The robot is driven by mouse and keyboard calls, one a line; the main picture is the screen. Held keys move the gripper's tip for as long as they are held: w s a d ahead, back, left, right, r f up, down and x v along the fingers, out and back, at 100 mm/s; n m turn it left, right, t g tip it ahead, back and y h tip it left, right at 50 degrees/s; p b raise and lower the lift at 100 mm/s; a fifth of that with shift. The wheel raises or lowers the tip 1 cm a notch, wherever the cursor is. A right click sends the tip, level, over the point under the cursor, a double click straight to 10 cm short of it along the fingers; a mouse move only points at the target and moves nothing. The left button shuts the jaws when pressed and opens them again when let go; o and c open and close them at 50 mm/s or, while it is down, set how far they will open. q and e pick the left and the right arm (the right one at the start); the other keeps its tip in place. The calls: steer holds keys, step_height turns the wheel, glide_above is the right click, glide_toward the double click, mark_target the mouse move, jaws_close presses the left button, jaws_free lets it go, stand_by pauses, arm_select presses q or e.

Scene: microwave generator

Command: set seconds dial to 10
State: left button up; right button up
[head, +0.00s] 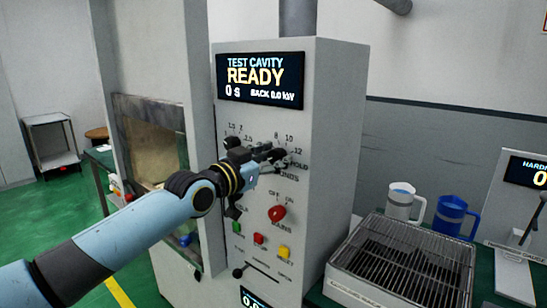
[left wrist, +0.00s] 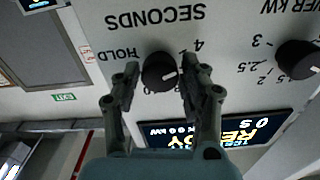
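The seconds dial (left wrist: 159,72) is a round black knob with a white pointer mark, under the upside-down word SECONDS in the left wrist view. Its mark points right in that view, roughly toward the side of the 4; the exact setting is unclear. My left gripper (left wrist: 160,78) has one finger on each side of the knob, parted around it; I cannot tell if they touch it. In the head view my left gripper (head: 274,156) covers the dial on the panel. The display (head: 260,77) reads TEST CAVITY READY, 0 s. My right gripper is not in view.
The power dial (left wrist: 298,60) is beside the seconds dial. Below on the panel are a red knob (head: 277,213) and small coloured buttons (head: 258,239). A wire-topped tray (head: 410,262), a white mug (head: 401,202) and a blue mug (head: 451,217) stand to the right.

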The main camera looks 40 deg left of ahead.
arm_select(q)
steer(key=shift+c, duration=3.6)
steer(key=shift+f+m+b, duration=0.15)
steer(key=shift+m+b, duration=1.05)
steer(key=shift+b, duration=0.05)
steer(key=m+b, duration=0.8)
steer(key=m, duration=0.1)
steer(key=shift+d+m, duration=0.1)
steer(key=shift+m, duration=0.3)
steer(key=m+b, duration=0.2)
steer(key=m, duration=0.1)
steer(key=shift+f+m, duration=0.1)
steer(key=shift+m, duration=0.2)
steer(key=m+b, duration=0.1)
steer(key=m, duration=0.2)
steer(key=shift+m+b, duration=0.3)
steer(key=m+b, duration=0.1)
steer(key=m, duration=0.3)
steer(key=shift+m+b, duration=0.65)
steer(key=shift+m, duration=1.05)
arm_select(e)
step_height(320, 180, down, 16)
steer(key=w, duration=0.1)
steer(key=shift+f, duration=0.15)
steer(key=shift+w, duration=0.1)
